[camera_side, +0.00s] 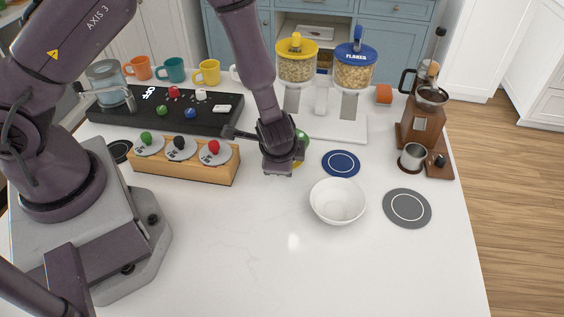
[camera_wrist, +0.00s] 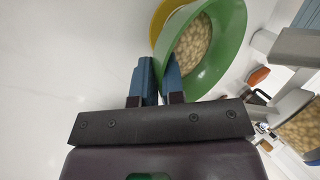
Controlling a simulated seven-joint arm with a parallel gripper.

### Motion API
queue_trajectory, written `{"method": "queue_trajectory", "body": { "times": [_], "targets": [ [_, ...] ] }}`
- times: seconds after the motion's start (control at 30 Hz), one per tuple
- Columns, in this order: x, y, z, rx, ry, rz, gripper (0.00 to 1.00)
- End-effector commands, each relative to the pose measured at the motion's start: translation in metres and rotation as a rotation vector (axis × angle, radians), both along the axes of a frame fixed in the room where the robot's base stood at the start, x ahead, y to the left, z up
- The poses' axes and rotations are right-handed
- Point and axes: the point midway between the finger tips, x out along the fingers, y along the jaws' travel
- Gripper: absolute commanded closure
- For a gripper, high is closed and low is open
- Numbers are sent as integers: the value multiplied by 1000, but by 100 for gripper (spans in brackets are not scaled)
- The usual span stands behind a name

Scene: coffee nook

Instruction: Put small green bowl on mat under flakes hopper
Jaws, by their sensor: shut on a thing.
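The small green bowl (camera_wrist: 228,62), holding pale round pieces of food, fills the top of the wrist view. In the side view only a bit of the green bowl (camera_side: 303,141) shows behind my gripper (camera_side: 280,170). My gripper (camera_wrist: 158,70) is shut on the bowl's near wall. A yellow mat (camera_wrist: 158,22) shows beside and behind the bowl; whether they touch is unclear. The flakes hopper (camera_side: 353,74) has a blue lid. The blue mat (camera_side: 341,163) in front of it is bare.
A yellow-lidded hopper (camera_side: 296,66) stands left of the flakes hopper. A white bowl (camera_side: 338,202) sits just in front of the blue mat. A grey mat (camera_side: 407,208) and a coffee grinder (camera_side: 422,122) are at right. A wooden button box (camera_side: 185,165) is left of my gripper.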

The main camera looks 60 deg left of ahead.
Motion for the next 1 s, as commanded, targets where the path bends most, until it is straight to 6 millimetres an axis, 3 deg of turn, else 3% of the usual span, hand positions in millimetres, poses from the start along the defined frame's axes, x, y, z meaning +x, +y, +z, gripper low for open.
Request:
{"method": "queue_trajectory", "body": {
  "times": [0.3, 0.4, 0.57, 0.77, 0.87, 1.0],
  "targets": [
    [1, 0, 61, -1, -7, 2, 100],
    [2, 5, 71, 4, -10, 15, 100],
    [-2, 30, 81, 22, -17, 66, 100],
    [-19, 41, 90, 37, -38, -149, 100],
    [-27, 34, 96, 42, -51, -324, 100],
    [-39, 10, 106, 47, -73, -606, 100]
  ]
}}
